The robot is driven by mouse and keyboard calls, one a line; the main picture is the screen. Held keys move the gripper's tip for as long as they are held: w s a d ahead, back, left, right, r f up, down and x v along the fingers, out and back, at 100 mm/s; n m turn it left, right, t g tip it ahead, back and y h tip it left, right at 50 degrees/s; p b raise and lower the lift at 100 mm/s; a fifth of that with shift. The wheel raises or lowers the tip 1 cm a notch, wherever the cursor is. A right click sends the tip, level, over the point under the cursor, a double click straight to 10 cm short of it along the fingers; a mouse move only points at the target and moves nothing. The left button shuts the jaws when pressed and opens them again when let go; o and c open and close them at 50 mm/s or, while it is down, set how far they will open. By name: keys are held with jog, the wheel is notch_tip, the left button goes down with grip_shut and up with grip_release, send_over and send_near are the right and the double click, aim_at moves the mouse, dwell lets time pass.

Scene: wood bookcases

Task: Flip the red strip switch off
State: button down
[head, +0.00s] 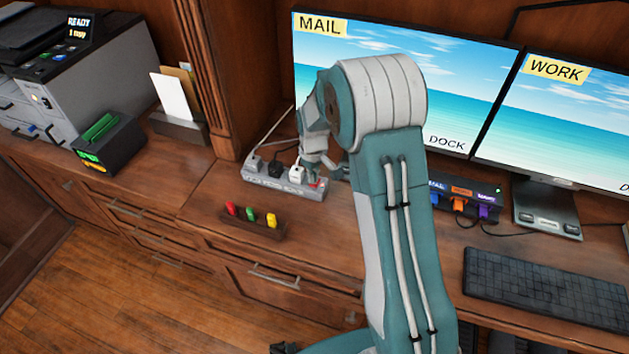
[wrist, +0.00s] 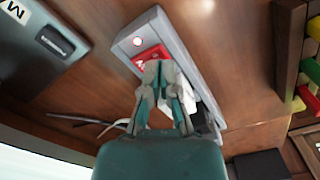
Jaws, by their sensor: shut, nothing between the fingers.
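The grey power strip (head: 258,184) lies on the wood desk, with several plugs in it. It also shows in the wrist view (wrist: 177,36), running diagonally. The red switch (wrist: 151,57) sits near one end of the strip, next to a small lit indicator (wrist: 139,41). In the head view the red switch (head: 317,182) shows small at the strip's right end. My gripper (wrist: 157,68) is shut and empty, with its fingertips over or at the edge of the red switch. I cannot tell whether they touch it. The fingers hide part of the switch and the plugs.
A wooden holder (head: 250,225) with red, green and yellow pieces stands in front of the strip. A dock with coloured plugs (head: 462,200), monitors (head: 400,45) and a keyboard (head: 545,290) are to the right. A letter holder (head: 180,126) stands left.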

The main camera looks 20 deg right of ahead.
jog(key=shift+f, duration=0.65)
dwell(0.4)
jog(key=shift+r, duration=3.5)
jog(key=shift+r, duration=0.1)
jog(key=s+r+m+t, duration=0.1)
jog(key=s+r, duration=0.5)
jog(key=r, duration=0.4)
jog(key=s+r+m+t, duration=0.2)
jog(key=s+r, duration=0.3)
jog(key=s, duration=0.6)
jog(key=s+r+m+t, duration=0.2)
jog(key=s+r, duration=0.3)
jog(key=s, duration=0.7)
jog(key=shift+r+t, duration=0.25)
jog(key=shift+t, duration=0.05)
